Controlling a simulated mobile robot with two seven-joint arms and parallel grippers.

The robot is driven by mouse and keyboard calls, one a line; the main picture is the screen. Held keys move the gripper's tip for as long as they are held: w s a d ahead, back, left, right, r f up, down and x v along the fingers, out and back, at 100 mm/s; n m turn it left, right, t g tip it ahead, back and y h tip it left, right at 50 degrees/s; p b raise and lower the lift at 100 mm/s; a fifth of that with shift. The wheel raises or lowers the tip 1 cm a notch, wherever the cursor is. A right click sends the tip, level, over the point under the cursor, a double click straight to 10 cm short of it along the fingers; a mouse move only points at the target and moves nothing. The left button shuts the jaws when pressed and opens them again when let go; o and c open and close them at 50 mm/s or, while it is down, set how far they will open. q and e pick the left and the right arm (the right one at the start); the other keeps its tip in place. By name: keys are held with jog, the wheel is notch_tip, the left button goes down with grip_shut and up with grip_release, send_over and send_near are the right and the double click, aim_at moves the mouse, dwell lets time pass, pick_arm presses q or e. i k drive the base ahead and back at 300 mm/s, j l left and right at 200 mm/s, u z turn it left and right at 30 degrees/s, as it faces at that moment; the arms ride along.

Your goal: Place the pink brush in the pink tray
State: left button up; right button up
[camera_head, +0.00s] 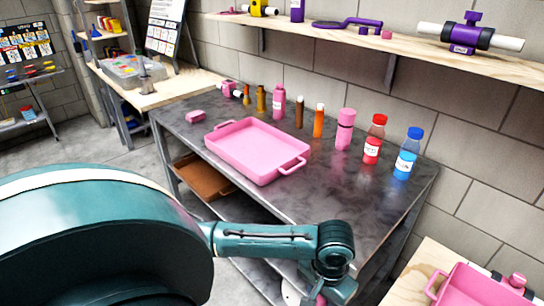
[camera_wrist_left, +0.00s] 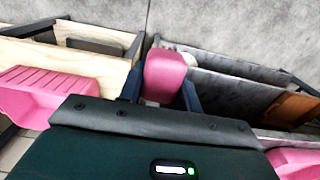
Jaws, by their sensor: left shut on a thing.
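The pink tray (camera_head: 232,143), with a loop handle at each end, lies on the grey table, and its inside looks empty. My left gripper (camera_head: 322,297) is low in front of that table, at the bottom edge of the head view and mostly hidden by its own wrist. In the left wrist view its fingers (camera_wrist_left: 162,92) are shut on a pink block-like thing, which seems to be the pink brush (camera_wrist_left: 165,70). A bit of pink also shows at the gripper in the head view. The brush's full shape is hidden. My right gripper is not in view.
Several bottles, including a red one (camera_head: 373,140) and a blue one (camera_head: 408,154), line the back of the grey table (camera_head: 330,195). A second pink tray (camera_head: 455,290) is on a wooden table at lower right. A wooden shelf (camera_head: 375,38) runs above.

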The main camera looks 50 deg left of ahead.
aim_at(270, 159)
jog(key=j+z, duration=0.35)
jog(key=k+j+z, duration=0.1)
jog(key=j+z, duration=0.25)
jog(key=k+j+z, duration=0.1)
jog(key=j, duration=0.35)
jog(key=k+j+z, duration=0.15)
jog(key=j, duration=0.3)
jog(key=k+j, duration=0.1)
jog(key=j, duration=0.25)
jog(key=k+j, duration=0.15)
jog(key=j, duration=0.2)
jog(key=k+j, duration=0.1)
jog(key=j, duration=0.25)
jog(key=k+j, duration=0.15)
jog(key=j, duration=0.2)
jog(key=k+j+z, duration=0.1)
jog(key=j, duration=0.2)
